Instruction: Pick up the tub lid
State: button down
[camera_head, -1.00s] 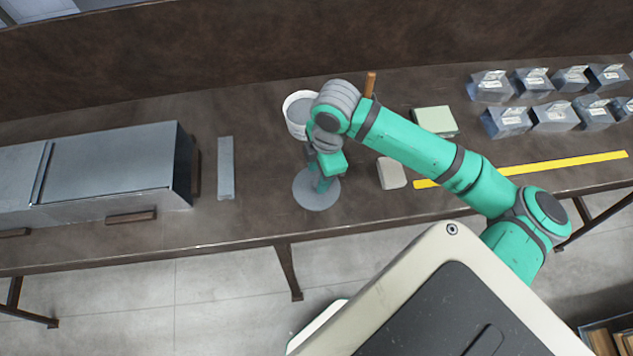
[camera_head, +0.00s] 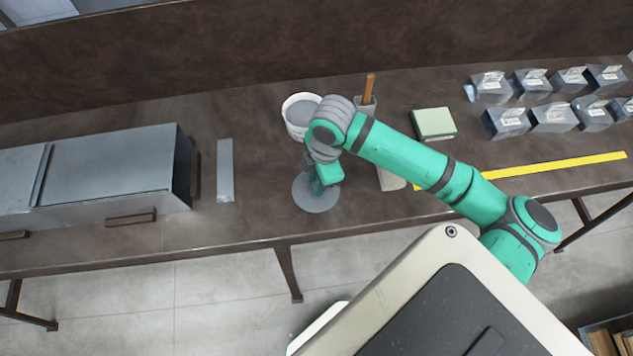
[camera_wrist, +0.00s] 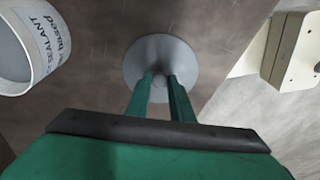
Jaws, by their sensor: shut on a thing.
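The tub lid (camera_head: 317,196) is a flat grey disc near the front edge of the bench. In the wrist view the lid (camera_wrist: 160,55) lies beyond my fingers, with a small raised knob at its middle. My gripper (camera_head: 318,187) points down over the lid, and in the wrist view its two green fingers (camera_wrist: 160,84) are shut on the knob. I cannot tell whether the lid touches the bench. The white sealant tub (camera_head: 298,113) stands open just behind, with grey contents; it also shows in the wrist view (camera_wrist: 35,45).
A grey metal strip (camera_head: 225,170) and a long sheet-metal duct (camera_head: 105,165) lie to the left. A beige block (camera_head: 391,180), green box (camera_head: 433,123), yellow rule (camera_head: 560,163) and several metal pieces (camera_head: 505,122) are to the right. A wooden handle (camera_head: 368,88) stands up behind my arm.

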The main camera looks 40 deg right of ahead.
jog(key=shift+r, duration=0.1)
jog(key=shift+r, duration=0.2)
jog(key=r, duration=0.3)
jog(key=shift+s+d+r, duration=0.1)
jog(key=shift+s+d, duration=0.1)
jog(key=shift+d, duration=0.1)
jog(key=s+d+r, duration=0.8)
jog(key=s+r, duration=0.1)
jog(key=s, duration=0.1)
jog(key=shift+s, duration=0.35)
